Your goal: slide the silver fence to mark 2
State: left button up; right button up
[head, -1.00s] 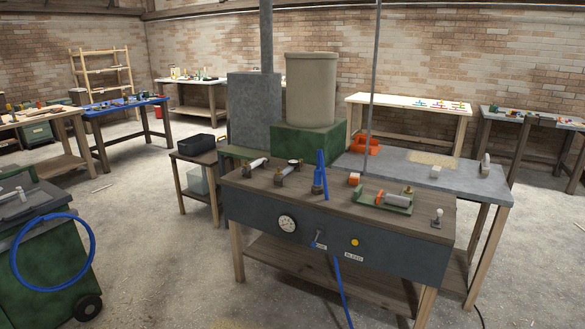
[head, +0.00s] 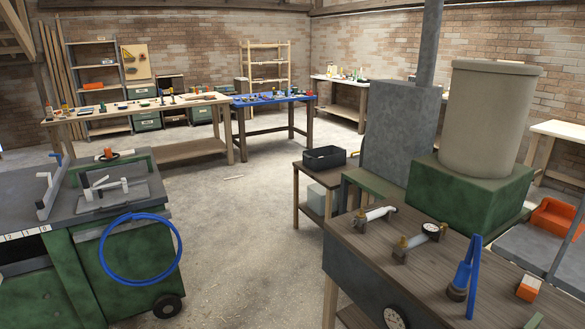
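A green machine with a grey top (head: 85,205) stands at the left. A grey upright piece that looks like the silver fence (head: 47,192) stands on its top near the left picture edge. A white scale strip (head: 24,234) with small dark figures runs along the front edge below it. The figures are small, and I cannot tell which one the fence lines up with. Neither of my grippers is in view.
A blue hose loop (head: 140,248) hangs on the machine's side. A dark-fronted bench (head: 400,250) with fittings stands at the right. Open concrete floor (head: 240,215) lies between them. A blue-topped table (head: 270,98) and a long wooden bench (head: 185,107) stand behind.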

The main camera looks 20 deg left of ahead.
aim_at(44, 206)
jog(key=i+j+u, duration=0.2)
jog(key=u, duration=0.2)
jog(key=i+j+u, duration=0.1)
jog(key=i+u, duration=0.55)
jog(key=u, duration=0.2)
jog(key=i+u, duration=0.3)
jog(key=u, duration=0.15)
jog(key=i+l+u, duration=0.2)
jog(key=u, duration=0.2)
jog(key=i+j+u, duration=0.2)
jog(key=i+u, duration=0.6)
jog(key=i, duration=0.15)
jog(key=i+l+u, duration=0.15)
jog(key=i+u, duration=0.2)
jog(key=i, duration=0.15)
